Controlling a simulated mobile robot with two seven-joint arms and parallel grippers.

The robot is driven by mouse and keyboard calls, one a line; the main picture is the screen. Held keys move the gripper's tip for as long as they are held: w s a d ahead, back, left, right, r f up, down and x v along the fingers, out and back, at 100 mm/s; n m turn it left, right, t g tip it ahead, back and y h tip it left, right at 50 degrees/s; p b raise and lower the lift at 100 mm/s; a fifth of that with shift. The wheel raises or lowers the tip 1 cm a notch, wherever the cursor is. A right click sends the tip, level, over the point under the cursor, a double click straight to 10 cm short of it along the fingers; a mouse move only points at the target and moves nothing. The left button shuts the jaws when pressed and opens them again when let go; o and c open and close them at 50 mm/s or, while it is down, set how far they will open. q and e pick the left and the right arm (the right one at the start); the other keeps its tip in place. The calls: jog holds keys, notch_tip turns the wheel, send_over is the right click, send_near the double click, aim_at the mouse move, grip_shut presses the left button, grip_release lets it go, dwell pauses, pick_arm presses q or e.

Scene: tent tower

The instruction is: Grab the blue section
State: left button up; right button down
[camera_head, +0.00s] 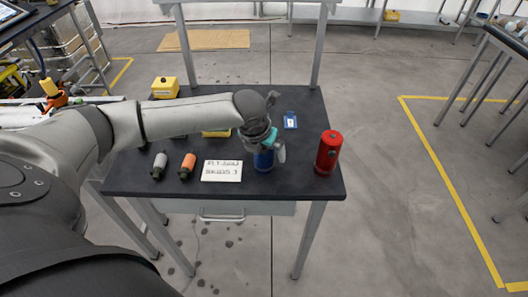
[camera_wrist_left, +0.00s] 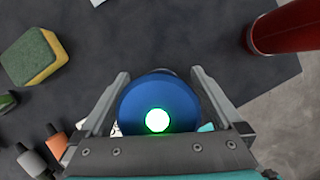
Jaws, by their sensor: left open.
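The blue section (camera_head: 264,162) is a blue cylinder standing upright on the dark table, below the end of my left arm. In the left wrist view it shows from above as a round blue top (camera_wrist_left: 140,98) with a bright white-green glowing spot. My left gripper (camera_wrist_left: 160,73) is open, with one finger on each side of the blue section. I cannot tell whether either finger touches it. In the head view the gripper hides the upper part of the section. My right gripper is not in view.
A red cylinder (camera_head: 328,152) stands to the right near the table's edge.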

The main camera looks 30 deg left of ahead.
pick_arm(q)
grip_shut()
dwell(0.8)
